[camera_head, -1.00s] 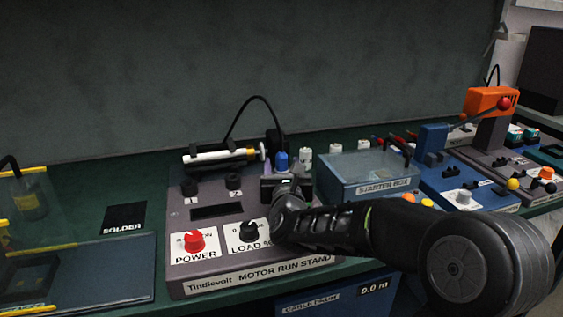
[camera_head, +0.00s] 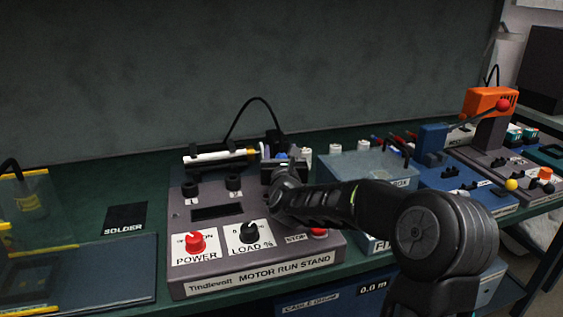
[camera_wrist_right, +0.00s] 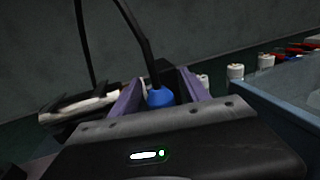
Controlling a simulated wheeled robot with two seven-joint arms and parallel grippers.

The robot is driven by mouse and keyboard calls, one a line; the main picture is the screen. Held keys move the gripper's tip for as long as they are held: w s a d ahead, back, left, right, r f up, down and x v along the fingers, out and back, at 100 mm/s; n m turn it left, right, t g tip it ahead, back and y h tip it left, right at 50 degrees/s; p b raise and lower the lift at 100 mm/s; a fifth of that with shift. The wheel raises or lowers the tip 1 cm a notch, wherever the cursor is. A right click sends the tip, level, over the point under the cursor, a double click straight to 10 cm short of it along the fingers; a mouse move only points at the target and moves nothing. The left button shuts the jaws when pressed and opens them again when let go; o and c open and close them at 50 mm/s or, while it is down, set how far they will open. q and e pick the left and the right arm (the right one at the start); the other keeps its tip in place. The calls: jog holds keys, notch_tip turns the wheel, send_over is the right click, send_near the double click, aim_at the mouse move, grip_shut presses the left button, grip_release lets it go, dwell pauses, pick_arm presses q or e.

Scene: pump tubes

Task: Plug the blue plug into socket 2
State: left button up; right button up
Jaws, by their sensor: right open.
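The blue plug (camera_head: 281,156) stands at the back right of the motor run stand, mostly hidden behind my right gripper (camera_head: 284,168) in the head view. In the right wrist view the blue plug (camera_wrist_right: 160,97) shows between the two purple fingers, with a black cable rising from its top. The fingers are open, one on each side of it; I cannot tell whether either touches it. Socket 2 (camera_head: 233,183) is a black round socket on the stand, to the left of my right gripper. My left gripper is not in view.
Socket 1 (camera_head: 190,190) is left of socket 2. A white-and-black cylinder assembly (camera_head: 222,157) lies behind the sockets. The starter box (camera_head: 365,172) stands close on the right. The power knob (camera_head: 195,243) and load knob (camera_head: 249,232) are at the front.

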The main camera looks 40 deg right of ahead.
jog(key=shift+w, duration=0.1)
jog(key=shift+c, duration=0.3)
grip_shut()
dwell(0.6)
